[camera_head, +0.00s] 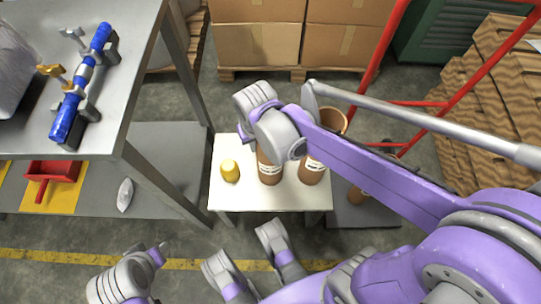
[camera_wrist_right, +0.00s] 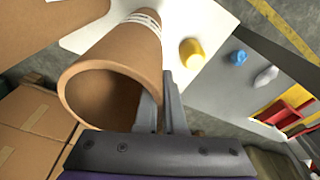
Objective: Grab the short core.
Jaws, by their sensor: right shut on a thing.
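Two brown cardboard cores with white labels stand upright on a small white table (camera_head: 228,196). The left, shorter-looking core (camera_head: 269,174) has its top hidden by my right gripper (camera_head: 272,143). The taller core (camera_head: 313,173) stands close on its right, partly behind my arm. In the right wrist view the open end of the core (camera_wrist_right: 78,88) is close. My right gripper (camera_wrist_right: 161,112) is shut on its rim wall, one finger inside and one outside. My left gripper (camera_head: 160,248) is low at the left in the head view; its jaws are unclear.
A yellow cup-like object (camera_head: 230,171) stands left of the cores. A metal bench (camera_head: 110,110) with a blue tool (camera_head: 84,85) is at the left. Cardboard boxes (camera_head: 258,42) are behind the table. A red frame (camera_head: 385,60) rises at the right.

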